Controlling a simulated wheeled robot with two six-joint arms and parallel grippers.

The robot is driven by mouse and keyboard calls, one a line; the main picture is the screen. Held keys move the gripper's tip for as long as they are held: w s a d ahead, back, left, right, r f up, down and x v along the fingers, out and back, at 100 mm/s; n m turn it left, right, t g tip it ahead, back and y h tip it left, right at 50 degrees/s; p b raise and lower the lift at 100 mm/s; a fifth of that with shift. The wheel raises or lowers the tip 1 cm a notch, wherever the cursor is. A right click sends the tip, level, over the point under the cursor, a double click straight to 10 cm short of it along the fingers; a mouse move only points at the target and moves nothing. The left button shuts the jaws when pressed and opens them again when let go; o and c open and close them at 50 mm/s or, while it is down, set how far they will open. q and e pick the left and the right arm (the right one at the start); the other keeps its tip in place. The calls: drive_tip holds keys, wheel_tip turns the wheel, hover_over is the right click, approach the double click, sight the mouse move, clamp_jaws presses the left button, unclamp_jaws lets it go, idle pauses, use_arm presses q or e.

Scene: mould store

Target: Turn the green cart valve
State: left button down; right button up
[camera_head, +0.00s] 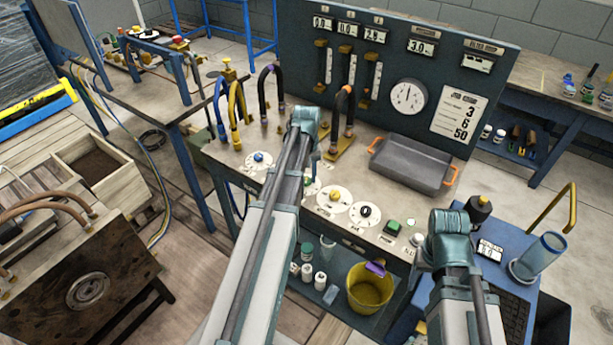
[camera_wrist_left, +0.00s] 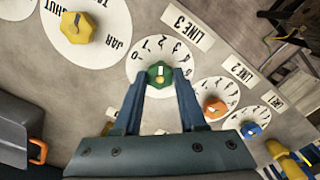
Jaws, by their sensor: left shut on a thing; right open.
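The green cart valve (camera_wrist_left: 160,70) shows in the left wrist view as a small knob with a pale mark on top. It sits on a white numbered dial (camera_wrist_left: 141,55) beside the LINE 3 label (camera_wrist_left: 187,26). My left gripper (camera_wrist_left: 161,79) has its two blue fingers closed on the valve's sides. In the head view the valve and my left gripper are hidden behind my left arm; only part of a white dial (camera_head: 313,187) shows beside it. My right arm is at the lower right of the head view, but its gripper cannot be seen.
Near the green valve are an orange valve (camera_wrist_left: 214,107), a blue valve (camera_wrist_left: 250,129) and a yellow valve (camera_wrist_left: 77,27). Behind the dials stand looped hoses (camera_head: 342,110) and a grey tray (camera_head: 412,160). A yellow bucket (camera_head: 370,292) stands below the cart top.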

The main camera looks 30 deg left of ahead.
sight(306, 179)
use_arm(q)
drive_tip(key=m, duration=0.4)
drive_tip(key=shift+m, duration=2.6)
drive_tip(key=shift+c, duration=2.3)
unclamp_jaws()
drive_tip(key=shift+r, duration=0.1)
wheel_tip(306, 179, up, 14)
drive_tip(key=p, duration=1.3)
drive_tip(key=shift+f+p, duration=0.2)
drive_tip(key=shift+p, duration=0.2)
